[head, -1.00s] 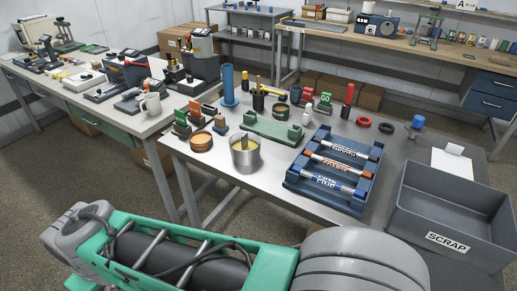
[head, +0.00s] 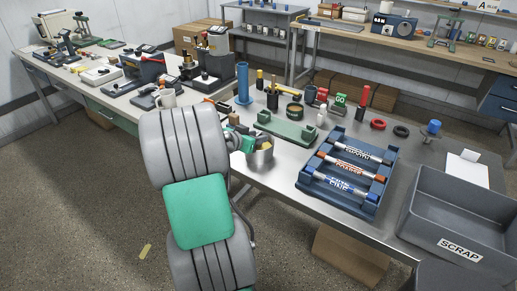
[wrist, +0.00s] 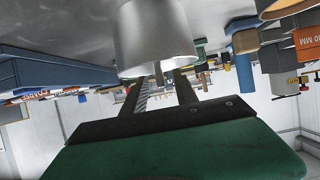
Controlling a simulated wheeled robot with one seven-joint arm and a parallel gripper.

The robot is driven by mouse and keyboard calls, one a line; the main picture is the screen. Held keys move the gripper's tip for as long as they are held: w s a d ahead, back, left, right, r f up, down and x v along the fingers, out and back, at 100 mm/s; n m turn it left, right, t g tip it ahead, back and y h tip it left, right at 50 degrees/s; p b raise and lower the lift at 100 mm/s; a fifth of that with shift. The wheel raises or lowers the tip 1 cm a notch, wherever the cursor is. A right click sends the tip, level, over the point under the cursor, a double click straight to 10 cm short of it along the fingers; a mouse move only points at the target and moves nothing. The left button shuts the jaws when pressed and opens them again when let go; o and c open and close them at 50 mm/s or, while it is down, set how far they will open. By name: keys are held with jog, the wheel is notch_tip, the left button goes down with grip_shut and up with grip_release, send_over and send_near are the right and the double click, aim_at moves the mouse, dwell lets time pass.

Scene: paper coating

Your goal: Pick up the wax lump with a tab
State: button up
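I cannot make out a wax lump with a tab for certain. A metal pot (head: 262,160) stands near the table's front edge, with a yellowish piece (head: 266,147) showing at its mouth. In the wrist view, which is upside down, the pot (wrist: 155,35) lies straight ahead, with a narrow piece (wrist: 158,76) showing at its rim. My gripper (wrist: 160,80) has its two fingers apart, pointing at the pot, with nothing clearly held. In the head view my arm hides most of the gripper and the table's left corner.
Right of the pot are a green cradle (head: 287,133), a blue rack (head: 322,200) of labelled rods and a grey scrap bin (head: 474,205). A tall blue cylinder (head: 242,84) stands behind. A small yellowish piece (head: 145,251) lies on the floor.

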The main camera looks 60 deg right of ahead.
jog(key=shift+x, duration=1)
jog(key=shift+w+a, duration=0.1)
grip_shut()
dwell(0.5)
